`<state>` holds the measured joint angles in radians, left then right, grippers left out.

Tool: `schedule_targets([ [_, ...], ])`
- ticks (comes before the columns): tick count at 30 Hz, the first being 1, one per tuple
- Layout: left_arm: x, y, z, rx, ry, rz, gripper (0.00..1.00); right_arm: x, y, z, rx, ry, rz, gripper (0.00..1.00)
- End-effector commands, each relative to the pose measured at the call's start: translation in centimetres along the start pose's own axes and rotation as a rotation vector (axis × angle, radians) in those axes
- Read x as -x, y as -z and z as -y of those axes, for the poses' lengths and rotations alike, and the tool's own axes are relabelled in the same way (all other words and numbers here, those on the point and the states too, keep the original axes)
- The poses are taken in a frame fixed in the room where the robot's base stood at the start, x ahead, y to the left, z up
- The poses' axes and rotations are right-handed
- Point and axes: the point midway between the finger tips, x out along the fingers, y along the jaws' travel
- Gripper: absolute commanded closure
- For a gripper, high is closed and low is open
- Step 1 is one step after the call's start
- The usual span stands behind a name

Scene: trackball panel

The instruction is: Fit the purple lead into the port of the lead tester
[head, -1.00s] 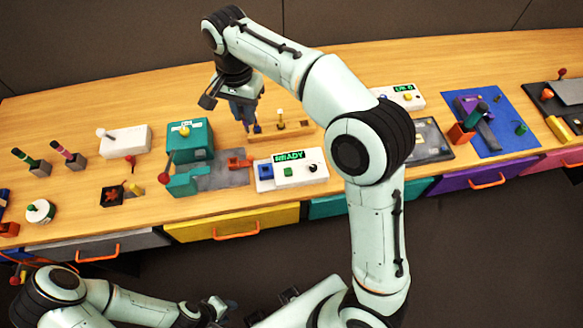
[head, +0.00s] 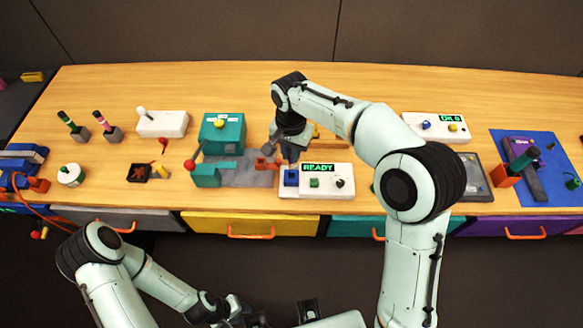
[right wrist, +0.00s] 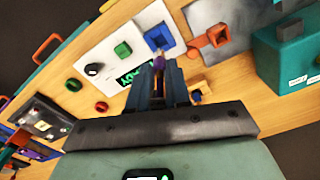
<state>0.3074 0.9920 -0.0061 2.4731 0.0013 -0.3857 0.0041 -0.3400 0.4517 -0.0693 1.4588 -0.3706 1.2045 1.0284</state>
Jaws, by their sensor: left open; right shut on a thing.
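The lead tester (head: 325,187) is a white box with a lit READY display, a blue port (head: 291,178), a green button and a dark knob. My right gripper (head: 291,153) is above and just behind the port. In the right wrist view, my right gripper (right wrist: 161,82) is shut on the slim purple lead (right wrist: 158,63), which is mostly hidden between the fingers. Its end points towards the blue port (right wrist: 160,38) and appears close to it; I cannot tell whether they touch. My left gripper (head: 243,312) is open and empty, low in front of the bench.
An orange bracket (head: 266,163) and a teal machine (head: 220,134) stand left of the tester. A wooden rack (head: 331,141) is behind it, partly hidden by my right arm. The bench's back strip is clear.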

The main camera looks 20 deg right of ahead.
Motion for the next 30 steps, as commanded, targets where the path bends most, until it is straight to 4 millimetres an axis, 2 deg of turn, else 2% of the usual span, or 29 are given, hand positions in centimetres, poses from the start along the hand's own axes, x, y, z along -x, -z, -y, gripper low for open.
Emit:
schedule_targets([
  [6,-0.2,-0.1,0.1,0.000,0.000,0.001,0.57,-1.9,0.0,0.0,0.000,-0.001,0.000,1.00],
  [12,-0.7,-0.2,0.3,0.001,0.001,0.004,0.57,-5.5,0.0,-0.1,-0.001,-0.002,0.002,1.00],
  [15,-0.8,-0.2,0.3,0.001,0.001,0.004,0.57,-6.6,0.0,0.0,-0.001,0.000,0.001,1.00],
  [29,-1.0,-0.3,0.5,0.002,0.002,0.005,0.57,-7.4,0.0,0.0,-0.001,0.001,0.000,1.00],
  [30,-1.0,-0.3,0.4,0.002,0.002,0.005,0.57,-7.3,0.0,0.0,-0.001,0.001,-0.001,0.70],
])
